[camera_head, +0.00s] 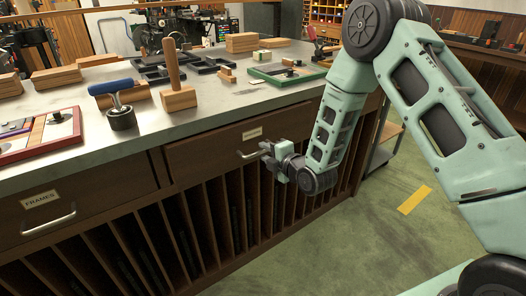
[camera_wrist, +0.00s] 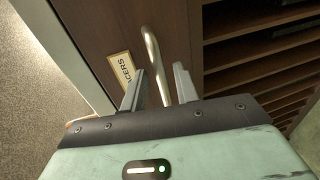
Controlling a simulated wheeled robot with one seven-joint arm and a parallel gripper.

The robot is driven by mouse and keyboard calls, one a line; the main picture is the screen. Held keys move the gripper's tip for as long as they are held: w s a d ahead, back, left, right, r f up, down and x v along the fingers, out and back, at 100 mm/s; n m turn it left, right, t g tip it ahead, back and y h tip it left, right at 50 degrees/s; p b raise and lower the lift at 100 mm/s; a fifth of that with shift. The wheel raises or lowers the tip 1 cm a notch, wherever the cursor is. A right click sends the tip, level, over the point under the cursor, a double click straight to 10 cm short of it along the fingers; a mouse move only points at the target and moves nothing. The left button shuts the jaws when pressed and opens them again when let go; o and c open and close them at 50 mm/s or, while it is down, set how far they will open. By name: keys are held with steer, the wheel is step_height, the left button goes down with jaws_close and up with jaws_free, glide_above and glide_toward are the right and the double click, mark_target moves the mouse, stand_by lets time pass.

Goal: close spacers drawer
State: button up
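The spacers drawer (camera_head: 205,151) is the brown wooden drawer front under the counter, right of the frames drawer. The wrist view shows its label (camera_wrist: 122,71), partly hidden by a finger and reading "...CERS". Its metal bar handle (camera_head: 247,154) shows in the wrist view (camera_wrist: 152,52), running down between my two fingers. My gripper (camera_head: 267,152) is at the drawer front, by the right end of the handle. The fingers (camera_wrist: 159,80) are apart, with a gap on each side of the bar. I cannot tell whether they touch it, or how far out the drawer stands.
The frames drawer (camera_head: 44,218) with its own handle is at the left. Open vertical slots (camera_head: 205,225) run below the drawers. The counter (camera_head: 215,108) holds wooden blocks, a blue-handled roller (camera_head: 120,112) and trays. The green floor (camera_head: 350,240) at right is clear.

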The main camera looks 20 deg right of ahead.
mark_target(255, 144)
steer(key=shift+x, duration=1.1)
jaws_close()
steer(key=shift+w, duration=0.15)
steer(key=x, duration=0.1)
steer(key=b+x, duration=0.1)
steer(key=x, duration=0.1)
steer(key=shift+w+a+r+b, duration=0.2)
steer(key=shift+w+b, duration=0.1)
steer(key=shift+w, duration=0.1)
steer(key=shift+w+r, duration=0.2)
